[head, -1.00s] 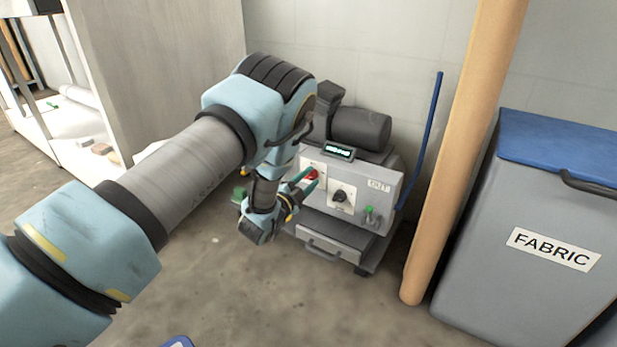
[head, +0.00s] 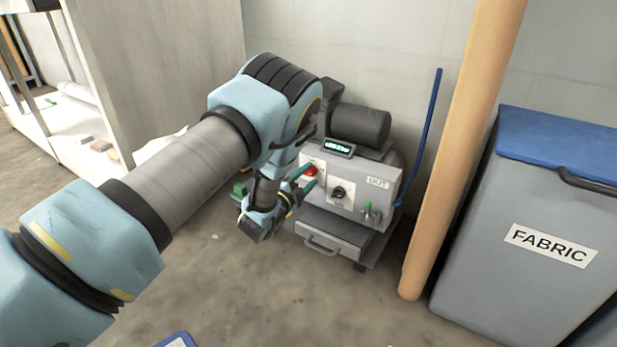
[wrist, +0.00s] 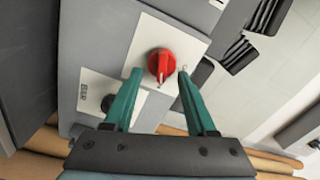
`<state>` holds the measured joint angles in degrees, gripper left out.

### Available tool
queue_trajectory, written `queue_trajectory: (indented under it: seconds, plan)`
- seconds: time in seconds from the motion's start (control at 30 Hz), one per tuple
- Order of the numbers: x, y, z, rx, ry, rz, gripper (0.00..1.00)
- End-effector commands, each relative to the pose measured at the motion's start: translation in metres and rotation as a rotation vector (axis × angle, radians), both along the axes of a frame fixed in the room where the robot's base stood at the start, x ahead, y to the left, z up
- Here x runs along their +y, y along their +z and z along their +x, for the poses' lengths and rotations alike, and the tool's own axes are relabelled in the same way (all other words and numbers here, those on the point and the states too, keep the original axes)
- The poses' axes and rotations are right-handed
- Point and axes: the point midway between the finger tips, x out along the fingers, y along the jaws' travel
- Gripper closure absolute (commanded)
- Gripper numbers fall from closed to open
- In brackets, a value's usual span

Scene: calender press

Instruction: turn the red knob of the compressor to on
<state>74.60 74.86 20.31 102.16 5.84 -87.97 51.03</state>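The compressor (head: 352,216) is a grey box unit with a dark tank on top, standing against the wall in the head view. Its red knob (head: 310,169) sits at the left of the front panel. In the wrist view the red knob (wrist: 161,66) is on a white plate, with a pale pointer mark at its lower edge. My gripper (head: 305,181) is in front of the panel near the knob. In the wrist view its green fingers (wrist: 156,74) are apart, one on each side of the knob, with visible gaps and no clear contact.
A black knob (head: 340,193) on a white plate lies right of the red one, with a green-tipped lever (head: 368,209) further right. A lit display (head: 338,147) sits above. A tan post (head: 462,150) and a grey FABRIC bin (head: 530,235) stand to the right.

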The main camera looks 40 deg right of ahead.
Motion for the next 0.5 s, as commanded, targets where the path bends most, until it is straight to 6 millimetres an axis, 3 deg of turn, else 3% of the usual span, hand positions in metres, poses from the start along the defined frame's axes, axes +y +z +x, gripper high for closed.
queue_trajectory:
  seconds: [0.1, 0.37, 0.5]
  plan:
    - [0.000, 0.001, 0.000, 0.000, -0.001, -0.001, 0.29]
    - [0.000, 0.001, 0.000, 0.000, -0.001, -0.003, 0.28]
    - [0.010, 0.002, -0.003, 0.001, 0.000, 0.000, 0.28]
